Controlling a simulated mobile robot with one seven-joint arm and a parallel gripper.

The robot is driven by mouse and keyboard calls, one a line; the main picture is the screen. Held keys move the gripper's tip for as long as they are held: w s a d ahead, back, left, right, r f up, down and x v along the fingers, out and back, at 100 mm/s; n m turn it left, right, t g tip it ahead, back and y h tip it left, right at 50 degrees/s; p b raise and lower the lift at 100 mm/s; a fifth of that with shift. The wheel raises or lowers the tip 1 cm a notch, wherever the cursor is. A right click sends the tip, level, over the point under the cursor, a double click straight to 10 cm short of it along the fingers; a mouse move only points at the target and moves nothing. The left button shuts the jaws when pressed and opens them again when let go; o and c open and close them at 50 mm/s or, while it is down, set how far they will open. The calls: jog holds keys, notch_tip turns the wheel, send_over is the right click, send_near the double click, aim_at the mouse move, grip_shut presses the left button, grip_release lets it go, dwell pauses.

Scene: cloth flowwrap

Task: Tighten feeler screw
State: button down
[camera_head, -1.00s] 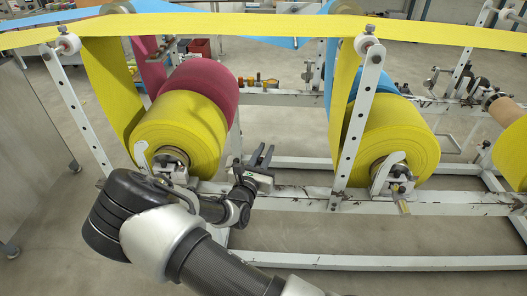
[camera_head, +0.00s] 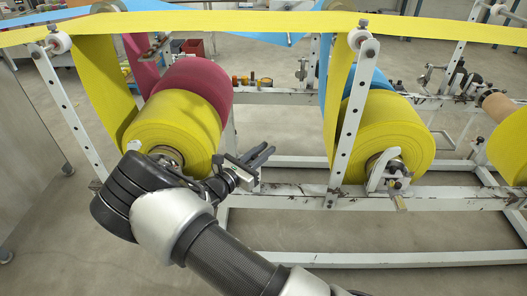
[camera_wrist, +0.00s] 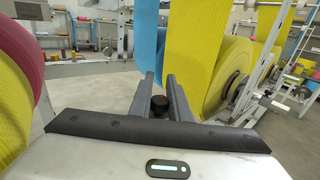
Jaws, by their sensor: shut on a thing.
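My gripper (camera_head: 262,153) is in front of the rack, just right of the left yellow roll (camera_head: 178,128), with its fingers pointing right. In the wrist view my gripper (camera_wrist: 160,77) has a small black round knob (camera_wrist: 160,104) between its fingers, and it is shut on this knob. The knob looks like a screw head, but I cannot tell whether it is the feeler screw. The fingers hide its sides. I cannot make out a feeler screw elsewhere.
A white perforated upright (camera_head: 347,125) and the right yellow roll (camera_head: 390,143) stand to the right. The white lower rail (camera_head: 290,198) runs below my gripper. A yellow web (camera_head: 265,20) crosses overhead. A dark red roll (camera_head: 207,82) lies behind the left yellow roll.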

jog(key=c, duration=1.7)
grip_release()
jog(key=shift+o, duration=0.2)
jog(key=p+v, duration=0.3)
jog(key=v, duration=1.4)
jog(key=shift+s, duration=0.25)
